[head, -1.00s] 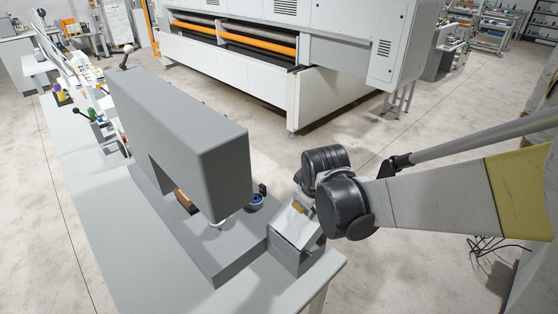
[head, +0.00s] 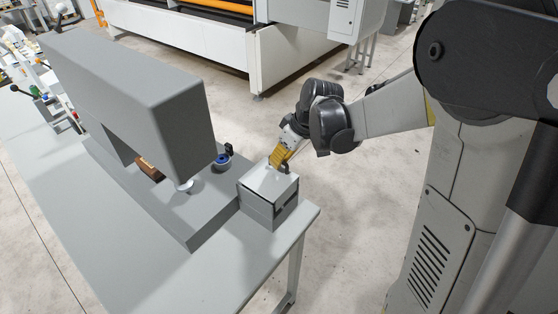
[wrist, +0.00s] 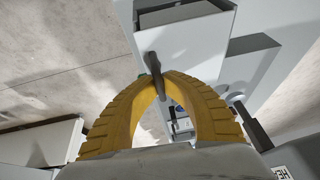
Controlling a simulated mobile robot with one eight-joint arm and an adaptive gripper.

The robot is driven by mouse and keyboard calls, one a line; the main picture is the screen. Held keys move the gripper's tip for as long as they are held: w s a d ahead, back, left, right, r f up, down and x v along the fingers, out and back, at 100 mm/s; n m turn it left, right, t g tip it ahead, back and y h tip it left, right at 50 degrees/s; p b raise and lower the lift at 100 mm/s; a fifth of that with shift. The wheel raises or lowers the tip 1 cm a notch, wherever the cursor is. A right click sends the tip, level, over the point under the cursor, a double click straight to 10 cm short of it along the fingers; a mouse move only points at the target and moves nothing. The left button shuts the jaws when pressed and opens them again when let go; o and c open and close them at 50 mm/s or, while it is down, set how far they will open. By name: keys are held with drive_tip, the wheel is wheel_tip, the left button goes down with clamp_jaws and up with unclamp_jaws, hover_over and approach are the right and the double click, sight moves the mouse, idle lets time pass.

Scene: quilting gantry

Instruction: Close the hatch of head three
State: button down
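The grey box at the near right end of the machine bed (head: 262,212) carries a pale hatch (head: 266,183) on top. The hatch lies nearly flat, with a thin dark gap under its edge. In the wrist view the hatch (wrist: 190,45) is a light panel with a dark handle (wrist: 152,63). My gripper (head: 279,158) is at the hatch's far right edge. In the wrist view its yellow fingers (wrist: 163,78) come together at the tips around the handle, which partly hides between them.
A grey sewing head (head: 150,95) overhangs the bed left of the box. A blue-and-dark round part (head: 222,160) stands just behind the box. The bench (head: 150,270) is clear in front. A large white machine (head: 200,40) stands behind, across open floor.

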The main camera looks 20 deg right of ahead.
drive_tip(key=shift+f, duration=0.1)
drive_tip(key=c, duration=1.5)
unclamp_jaws()
drive_tip(key=shift+c, duration=0.2)
drive_tip(key=shift+d, duration=0.1)
drive_tip(key=v, duration=1.2)
